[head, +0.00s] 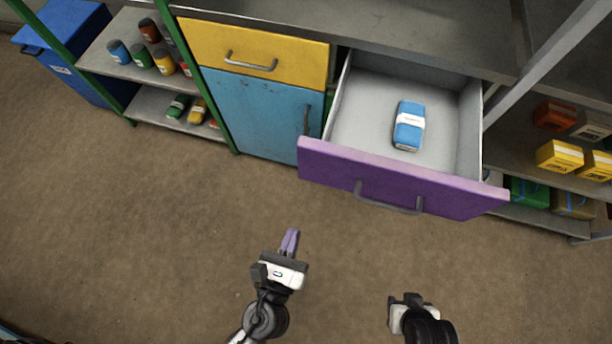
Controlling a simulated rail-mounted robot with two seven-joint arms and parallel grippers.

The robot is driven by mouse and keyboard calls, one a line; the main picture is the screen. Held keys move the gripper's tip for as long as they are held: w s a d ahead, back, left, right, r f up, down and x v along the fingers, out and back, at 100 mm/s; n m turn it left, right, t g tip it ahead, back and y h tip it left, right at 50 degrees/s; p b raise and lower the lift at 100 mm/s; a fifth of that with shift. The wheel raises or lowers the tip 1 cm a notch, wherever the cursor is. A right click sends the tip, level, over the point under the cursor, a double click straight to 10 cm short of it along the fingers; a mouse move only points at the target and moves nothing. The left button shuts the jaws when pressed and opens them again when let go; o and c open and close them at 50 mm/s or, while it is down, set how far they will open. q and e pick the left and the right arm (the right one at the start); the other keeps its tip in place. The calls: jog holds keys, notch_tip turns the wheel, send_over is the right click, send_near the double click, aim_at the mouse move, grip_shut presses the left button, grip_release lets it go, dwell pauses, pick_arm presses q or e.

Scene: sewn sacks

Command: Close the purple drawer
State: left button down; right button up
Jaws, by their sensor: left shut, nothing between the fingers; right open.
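The purple drawer (330,161) is pulled out of the cabinet, with a grey bar handle (390,204) on its front. A blue pack with a white label (408,126) lies inside on the light grey drawer floor. My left gripper (291,235) is shut and empty, its purple fingers pointing toward the drawer front, apart from it and left of the handle. My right gripper (408,299) is below the handle in the picture, apart from the drawer. Its fingers are mostly hidden behind its own body.
A yellow drawer (253,52) above a blue cabinet door (255,112) is left of the purple drawer. Shelves with cans (163,60) stand further left, near a blue bin (70,50). Yellow boxes (559,156) sit on right-hand shelves. The brown floor (150,240) in front is clear.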

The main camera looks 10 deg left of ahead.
pick_arm(q)
jog(key=m, duration=0.1)
jog(key=b, duration=0.1)
send_near(313, 170)
jog(key=w, duration=0.6)
jog(key=shift+w+d+f, duration=0.15)
jog(key=shift+w, duration=0.6)
